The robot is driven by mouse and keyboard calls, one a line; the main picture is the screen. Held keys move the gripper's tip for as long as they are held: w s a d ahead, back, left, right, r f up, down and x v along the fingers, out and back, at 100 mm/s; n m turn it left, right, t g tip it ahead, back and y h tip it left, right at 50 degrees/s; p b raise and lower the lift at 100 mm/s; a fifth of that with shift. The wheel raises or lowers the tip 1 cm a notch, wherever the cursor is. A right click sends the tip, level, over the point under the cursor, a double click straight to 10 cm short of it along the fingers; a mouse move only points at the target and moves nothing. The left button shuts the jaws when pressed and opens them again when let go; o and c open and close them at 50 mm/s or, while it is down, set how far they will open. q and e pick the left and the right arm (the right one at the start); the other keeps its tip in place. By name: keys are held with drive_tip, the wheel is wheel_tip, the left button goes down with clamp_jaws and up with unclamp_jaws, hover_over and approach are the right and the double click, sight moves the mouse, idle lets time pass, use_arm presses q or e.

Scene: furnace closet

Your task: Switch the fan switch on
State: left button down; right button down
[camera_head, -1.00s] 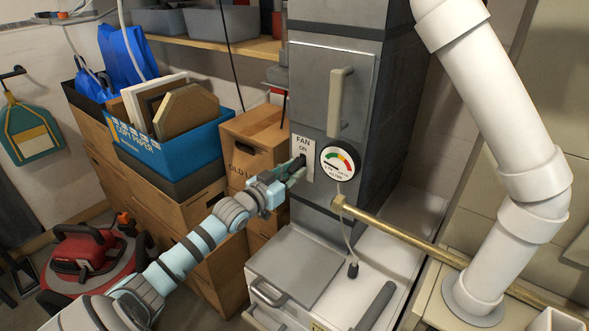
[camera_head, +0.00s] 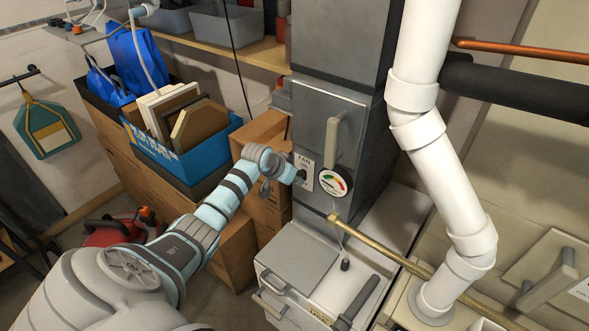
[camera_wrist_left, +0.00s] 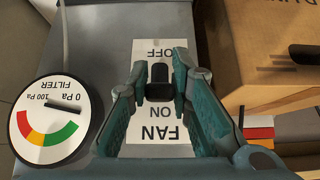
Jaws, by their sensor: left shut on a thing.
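The fan switch is a black lever (camera_wrist_left: 159,82) on a white plate (camera_wrist_left: 150,140) marked FAN, ON and OFF, fixed to the grey furnace cabinet. The plate appears upside down in the left wrist view, with OFF at the top and ON below the lever. My left gripper (camera_wrist_left: 159,78) has its teal fingers on both sides of the lever and is shut on it. In the head view, my left gripper (camera_head: 297,179) reaches the plate (camera_head: 303,163) from the left and partly hides it. I cannot tell which way the lever is tilted. My right gripper is out of view.
A round filter gauge (camera_head: 334,182) sits beside the plate, below a grey cabinet handle (camera_head: 334,140). A brass pipe (camera_head: 390,255) runs at lower right. A cardboard box (camera_head: 262,135) stands close to the left. A white pipe (camera_head: 430,150) rises at right.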

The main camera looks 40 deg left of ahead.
use_arm(q)
drive_tip(key=shift+w+r+g+p, duration=0.2)
drive_tip(key=shift+r+g+p, duration=0.25)
drive_tip(key=shift+g+p, duration=0.3)
drive_tip(key=c, duration=1.4)
unclamp_jaws()
drive_tip(key=shift+c, duration=0.2)
drive_tip(key=v, duration=1.2)
drive_tip(key=shift+w, duration=0.15)
